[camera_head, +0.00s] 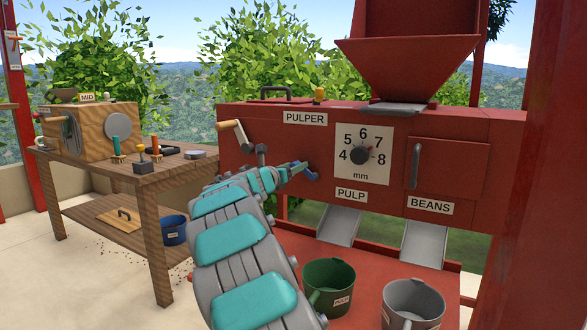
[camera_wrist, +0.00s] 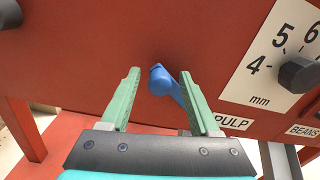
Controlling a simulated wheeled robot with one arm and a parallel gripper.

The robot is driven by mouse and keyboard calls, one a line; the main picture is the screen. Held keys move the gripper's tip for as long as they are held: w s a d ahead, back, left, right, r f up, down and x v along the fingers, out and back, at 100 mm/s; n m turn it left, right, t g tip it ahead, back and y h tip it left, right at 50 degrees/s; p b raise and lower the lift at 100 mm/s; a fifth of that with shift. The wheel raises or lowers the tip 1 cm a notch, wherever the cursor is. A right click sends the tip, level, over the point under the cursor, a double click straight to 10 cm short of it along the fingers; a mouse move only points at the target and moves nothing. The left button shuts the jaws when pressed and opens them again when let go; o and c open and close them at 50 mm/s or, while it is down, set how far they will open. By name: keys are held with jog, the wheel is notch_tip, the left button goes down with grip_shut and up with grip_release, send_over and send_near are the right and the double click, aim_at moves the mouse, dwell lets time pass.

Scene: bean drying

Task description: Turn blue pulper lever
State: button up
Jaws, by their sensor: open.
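The blue pulper lever (camera_wrist: 165,84) sticks out from the red pulper's front panel in the wrist view. It slants down to the right from its pivot. It also shows in the head view (camera_head: 311,175), just left of the dial and beyond my arm. My gripper (camera_wrist: 159,78) is open, with one green finger on each side of the lever. The right finger is close to the lever's lower end; I cannot tell if they touch. In the head view my gripper (camera_head: 296,169) is at the lever, partly hidden by my arm. The red pulper (camera_head: 455,128) carries a PULPER label.
A numbered dial (camera_head: 362,155) sits right of the lever. A crank handle (camera_head: 234,138) juts out on the left. A green bucket (camera_head: 328,285) and a grey bucket (camera_head: 412,302) stand below the chutes. A wooden table (camera_head: 150,180) with tools is at left.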

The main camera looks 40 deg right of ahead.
grip_shut()
jog(key=shift+f, duration=0.1)
dwell(0.4)
jog(key=shift+w+f, duration=0.1)
dwell(0.8)
